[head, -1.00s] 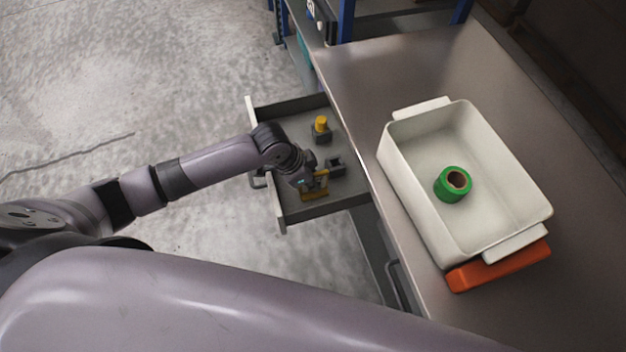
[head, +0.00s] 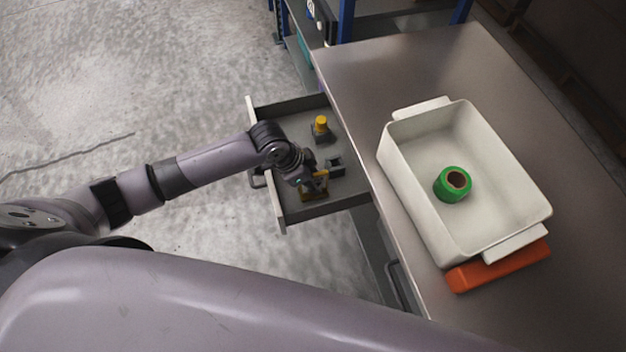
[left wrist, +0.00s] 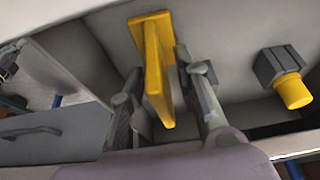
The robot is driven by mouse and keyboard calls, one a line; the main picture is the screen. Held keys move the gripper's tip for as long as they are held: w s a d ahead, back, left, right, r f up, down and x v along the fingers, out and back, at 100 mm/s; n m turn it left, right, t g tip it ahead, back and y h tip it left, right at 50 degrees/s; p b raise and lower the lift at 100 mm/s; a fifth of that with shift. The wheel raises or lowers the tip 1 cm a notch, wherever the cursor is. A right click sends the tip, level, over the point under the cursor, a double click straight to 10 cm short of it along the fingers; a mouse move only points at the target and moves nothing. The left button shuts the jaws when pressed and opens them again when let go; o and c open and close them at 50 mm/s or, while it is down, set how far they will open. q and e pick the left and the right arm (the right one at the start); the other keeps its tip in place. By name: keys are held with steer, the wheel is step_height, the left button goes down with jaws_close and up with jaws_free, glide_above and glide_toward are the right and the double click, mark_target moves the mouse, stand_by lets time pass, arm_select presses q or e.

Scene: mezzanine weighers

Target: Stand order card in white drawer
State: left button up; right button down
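The order card appears to be the yellow upright piece (left wrist: 156,75) on a flat yellow foot, standing in the open drawer; it also shows in the head view (head: 322,186), partly hidden by my gripper. The drawer (head: 292,213) is pulled out from the bench, with a pale front and a grey floor. My left gripper (head: 312,184) is down in the drawer at the yellow piece. In the left wrist view its fingers (left wrist: 160,85) are spread on both sides of the piece, with gaps showing. My right gripper is not in view.
A yellow-topped dark part (head: 321,127) and a small dark block (head: 336,167) lie in the drawer near my gripper. On the bench (head: 400,60) are a white bin (head: 478,250) with a green roll (head: 446,190) inside, and an orange object (head: 497,270).

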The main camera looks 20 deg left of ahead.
arm_select(q)
steer(key=v, duration=1.1)
steer(key=shift+r+p, duration=0.2)
steer(key=shift+p, duration=0.1)
steer(key=shift+s, duration=0.15)
